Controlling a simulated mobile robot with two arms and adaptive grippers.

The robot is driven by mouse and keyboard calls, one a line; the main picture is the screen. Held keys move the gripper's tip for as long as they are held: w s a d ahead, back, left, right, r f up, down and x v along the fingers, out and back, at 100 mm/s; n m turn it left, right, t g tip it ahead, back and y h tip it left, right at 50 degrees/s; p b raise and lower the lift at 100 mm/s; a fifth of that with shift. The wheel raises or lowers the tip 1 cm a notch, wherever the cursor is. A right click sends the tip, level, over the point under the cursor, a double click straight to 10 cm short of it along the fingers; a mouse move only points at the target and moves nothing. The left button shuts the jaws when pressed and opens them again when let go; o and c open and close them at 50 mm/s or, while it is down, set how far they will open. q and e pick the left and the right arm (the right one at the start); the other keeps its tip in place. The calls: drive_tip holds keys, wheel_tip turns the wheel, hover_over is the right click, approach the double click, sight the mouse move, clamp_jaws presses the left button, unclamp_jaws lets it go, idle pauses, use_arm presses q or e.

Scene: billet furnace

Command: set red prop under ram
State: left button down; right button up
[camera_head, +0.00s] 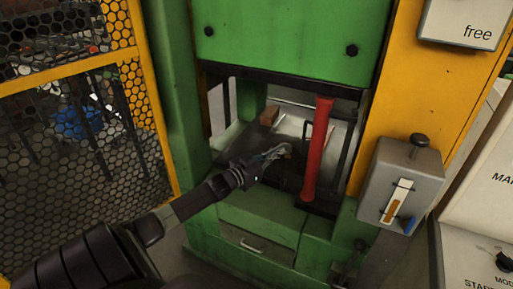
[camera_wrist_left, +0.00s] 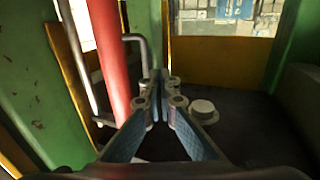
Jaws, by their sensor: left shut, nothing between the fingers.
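The red prop (camera_head: 317,150) stands upright at the right side of the green press opening, its foot on the dark ledge. Its top overlaps the dark lower edge of the green upper press part (camera_head: 285,42); I cannot tell if they touch. The ram itself is not clearly seen. My left gripper (camera_head: 285,150) reaches into the opening, left of the prop and apart from it. In the left wrist view its fingers (camera_wrist_left: 160,97) are closed together and empty, and the red prop (camera_wrist_left: 108,60) rises to their left. My right gripper is not in view.
A brown block (camera_head: 269,116) lies inside the press. Yellow mesh guarding (camera_head: 85,120) stands at left. A grey lever box (camera_head: 400,185) is on the yellow post at right. A bent metal bar (camera_wrist_left: 141,48) and a round grey piece (camera_wrist_left: 202,108) lie near the fingers.

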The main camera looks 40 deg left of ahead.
use_arm(q)
drive_tip(key=shift+s+a, duration=0.75)
drive_tip(key=shift+s, duration=2.35)
drive_tip(key=s+d+f+g+y, duration=0.1)
drive_tip(key=s+f+g, duration=0.35)
drive_tip(key=f, duration=0.75)
drive_tip(key=s+d+f+n+g+y, duration=0.1)
drive_tip(key=s+f, duration=0.6)
drive_tip(key=f, duration=0.5)
drive_tip(key=s+d+f+g+y, duration=0.1)
drive_tip(key=s+d+f+g, duration=0.3)
drive_tip(key=f, duration=0.8)
drive_tip(key=s+d+f+m+g, duration=0.1)
drive_tip(key=s+d+f+g, duration=0.1)
drive_tip(key=s+d+f, duration=0.5)
drive_tip(key=s+d+f+m+g+h, duration=0.1)
drive_tip(key=s+d+f+g, duration=0.2)
drive_tip(key=s+d+f, duration=0.4)
drive_tip(key=s+d+f+m+g+h, duration=0.1)
drive_tip(key=s+d+f, duration=0.6)
drive_tip(key=s, duration=1.2)
drive_tip(key=shift+s+d+g, duration=0.25)
drive_tip(key=shift+d+g, duration=0.4)
drive_tip(key=shift+g, duration=0.1)
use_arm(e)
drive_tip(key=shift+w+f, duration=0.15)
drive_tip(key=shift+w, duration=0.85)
